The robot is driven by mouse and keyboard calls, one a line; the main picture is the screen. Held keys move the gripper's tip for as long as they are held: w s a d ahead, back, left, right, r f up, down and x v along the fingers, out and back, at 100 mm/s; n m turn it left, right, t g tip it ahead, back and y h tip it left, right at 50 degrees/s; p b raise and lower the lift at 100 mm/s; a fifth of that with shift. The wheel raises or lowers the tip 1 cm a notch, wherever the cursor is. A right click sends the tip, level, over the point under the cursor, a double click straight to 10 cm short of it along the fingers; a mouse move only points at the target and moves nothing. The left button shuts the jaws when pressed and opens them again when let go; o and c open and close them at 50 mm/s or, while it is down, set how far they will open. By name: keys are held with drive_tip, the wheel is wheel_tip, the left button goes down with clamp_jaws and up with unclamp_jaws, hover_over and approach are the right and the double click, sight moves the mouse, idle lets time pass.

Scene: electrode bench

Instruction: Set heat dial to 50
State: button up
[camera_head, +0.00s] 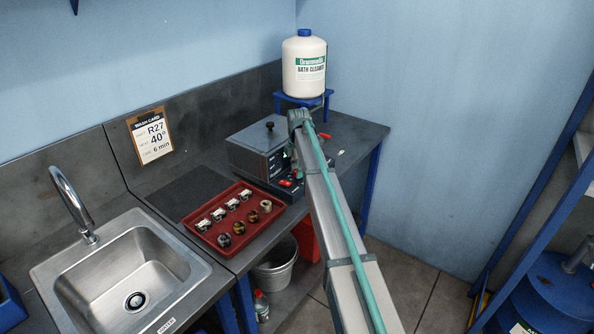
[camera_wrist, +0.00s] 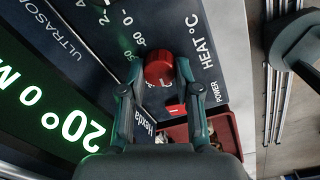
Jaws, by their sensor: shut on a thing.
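The red heat dial (camera_wrist: 159,68) sits on the dark panel beside the words "HEAT °C". My gripper (camera_wrist: 157,84) is shut on this dial, one finger on each side of it. Part of a number scale shows next to the dial; the fingers hide some of it, and I cannot tell where the dial points. The green display (camera_wrist: 75,127) reads "20°" and "0 M". In the head view, the ultrasonic bath (camera_head: 250,147) stands on the bench, and my arm hides part of its front.
A red tray (camera_head: 188,223) with several small parts lies in front of the bath. A white bottle (camera_head: 304,82) stands on a blue stand behind. A wash card (camera_head: 150,136) reads "R27", "40°", "6 min". A sink (camera_head: 132,270) is at left. A red power switch (camera_wrist: 177,110) is close to the dial.

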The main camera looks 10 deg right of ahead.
drive_tip(key=shift+m, duration=0.3)
clamp_jaws()
drive_tip(key=m+b, duration=0.1)
drive_tip(key=m, duration=0.4)
drive_tip(key=shift+f+b, duration=0.1)
drive_tip(key=shift+b, duration=0.3)
drive_tip(key=m+b, duration=0.1)
drive_tip(key=m, duration=0.5)
drive_tip(key=shift+w+m+h, duration=0.15)
drive_tip(key=shift+m+h, duration=0.15)
drive_tip(key=shift+m, duration=0.1)
drive_tip(key=m, duration=0.6)
drive_tip(key=shift+b, duration=0.35)
drive_tip(key=m, duration=0.5)
drive_tip(key=shift+d+m, duration=0.1)
drive_tip(key=shift+m, duration=0.3)
drive_tip(key=shift+g, duration=0.3)
drive_tip(key=o, duration=1.1)
unclamp_jaws()
drive_tip(key=shift+c, duration=0.2)
